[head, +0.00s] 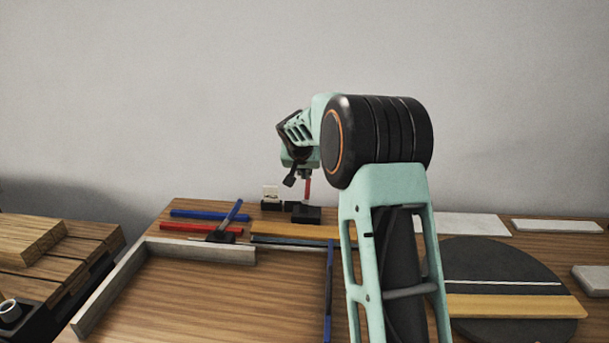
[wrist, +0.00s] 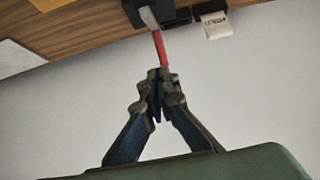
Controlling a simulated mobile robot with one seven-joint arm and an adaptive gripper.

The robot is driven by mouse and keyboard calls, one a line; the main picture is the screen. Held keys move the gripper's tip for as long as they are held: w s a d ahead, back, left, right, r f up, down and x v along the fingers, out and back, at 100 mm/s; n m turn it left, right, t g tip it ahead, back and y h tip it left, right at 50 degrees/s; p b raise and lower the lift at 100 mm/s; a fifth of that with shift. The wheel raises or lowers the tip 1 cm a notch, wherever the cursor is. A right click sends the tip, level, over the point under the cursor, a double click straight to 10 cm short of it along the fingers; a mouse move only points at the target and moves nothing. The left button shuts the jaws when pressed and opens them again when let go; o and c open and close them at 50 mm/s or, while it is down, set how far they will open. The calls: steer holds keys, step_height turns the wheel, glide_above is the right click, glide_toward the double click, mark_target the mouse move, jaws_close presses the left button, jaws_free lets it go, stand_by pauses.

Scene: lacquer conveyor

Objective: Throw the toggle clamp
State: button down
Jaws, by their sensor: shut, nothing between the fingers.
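A toggle clamp with a black base (head: 306,214) stands at the back of the table. Its red lever (head: 307,188) points up. In the wrist view the red lever (wrist: 160,47) runs from the black base (wrist: 150,12) to my fingertips. My gripper (wrist: 159,74) is shut, with its tips at the free end of the lever; whether they touch it I cannot tell. In the head view my gripper (head: 302,173) is small, just above the lever.
A small white card (head: 270,191) stands left of the red lever; it also shows in the wrist view (wrist: 216,25). Red (head: 200,228) and blue (head: 210,215) bars lie at the back left. A grey angled rail (head: 190,250) borders clear wood. A dark disc (head: 500,265) lies right.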

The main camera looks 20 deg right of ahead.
glide_toward(306, 195)
steer(key=shift+w+d+r+p, duration=0.25)
steer(key=shift+w+d, duration=0.15)
steer(key=shift+w, duration=0.2)
steer(key=shift+w+d+r+p, duration=0.2)
steer(key=shift+w+d, duration=0.2)
steer(key=shift+w, duration=0.2)
steer(key=shift+s+a+f, duration=0.1)
steer(key=shift+s+f, duration=0.1)
steer(key=shift+f, duration=0.3)
steer(key=shift+s+a+f, duration=0.1)
steer(key=shift+s+f, duration=0.1)
steer(key=shift+f, duration=0.35)
steer(key=shift+s+a+f+b, duration=0.2)
steer(key=shift+s+f+b, duration=0.1)
steer(key=shift+s+f, duration=0.35)
steer(key=shift+w+f+b, duration=0.1)
steer(key=shift+f+b, duration=0.1)
steer(key=shift+b, duration=0.2)
steer(key=shift+f+b, duration=0.2)
steer(key=shift+b, duration=0.65)
